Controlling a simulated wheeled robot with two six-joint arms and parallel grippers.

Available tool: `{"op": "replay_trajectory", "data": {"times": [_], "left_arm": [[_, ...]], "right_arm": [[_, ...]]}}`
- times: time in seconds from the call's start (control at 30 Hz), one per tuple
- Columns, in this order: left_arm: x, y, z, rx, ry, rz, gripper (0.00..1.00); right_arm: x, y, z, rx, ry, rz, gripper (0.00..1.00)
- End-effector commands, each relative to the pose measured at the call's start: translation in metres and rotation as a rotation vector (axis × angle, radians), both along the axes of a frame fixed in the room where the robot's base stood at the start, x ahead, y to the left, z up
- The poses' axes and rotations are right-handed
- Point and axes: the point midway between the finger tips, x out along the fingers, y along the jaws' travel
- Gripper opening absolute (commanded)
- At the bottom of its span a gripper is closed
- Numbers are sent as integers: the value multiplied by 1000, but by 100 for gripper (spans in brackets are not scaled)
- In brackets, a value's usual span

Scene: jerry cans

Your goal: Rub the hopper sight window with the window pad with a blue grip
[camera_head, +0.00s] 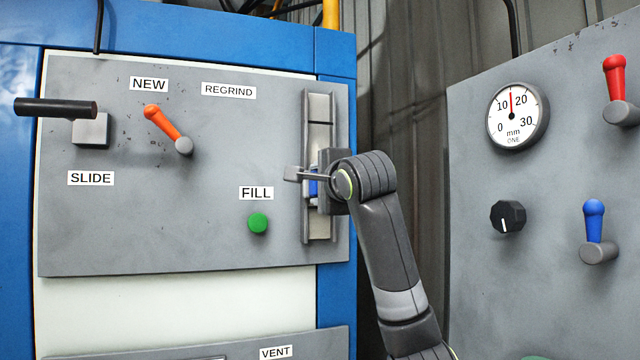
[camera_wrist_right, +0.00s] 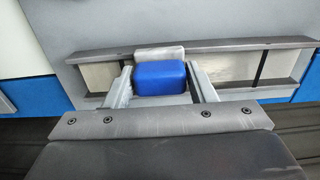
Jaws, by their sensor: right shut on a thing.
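The hopper sight window (camera_head: 320,222) is a tall, narrow, pale strip in a dark frame at the right side of the grey panel. In the right wrist view the window (camera_wrist_right: 230,68) lies crosswise. My right gripper (camera_head: 308,178) is in front of the window's middle. It is shut on the window pad's blue grip (camera_wrist_right: 160,79), with one finger on each side. The pad's pale face (camera_wrist_right: 160,52) is at the window, seemingly against it; the exact contact is hidden. My left gripper is not in view.
The grey panel (camera_head: 110,225) carries a black-handled slide lever (camera_head: 55,107), an orange lever (camera_head: 160,121) and a green FILL button (camera_head: 258,223) left of the window. A second panel at right has a gauge (camera_head: 517,116), a black knob (camera_head: 508,217) and a blue lever (camera_head: 594,222).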

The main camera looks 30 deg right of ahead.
Motion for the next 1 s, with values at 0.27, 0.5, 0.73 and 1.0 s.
{"op": "replay_trajectory", "data": {"times": [0.27, 0.5, 0.73, 1.0], "left_arm": [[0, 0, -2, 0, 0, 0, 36], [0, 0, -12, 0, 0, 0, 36], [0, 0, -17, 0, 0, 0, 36], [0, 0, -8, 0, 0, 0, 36]], "right_arm": [[1, -4, -1, 0, -1, -2, 32], [-5, -25, -1, 0, -2, -3, 32], [-9, -38, 0, 1, -2, 0, 32], [-8, -39, 11, 1, -1, 1, 32]]}}
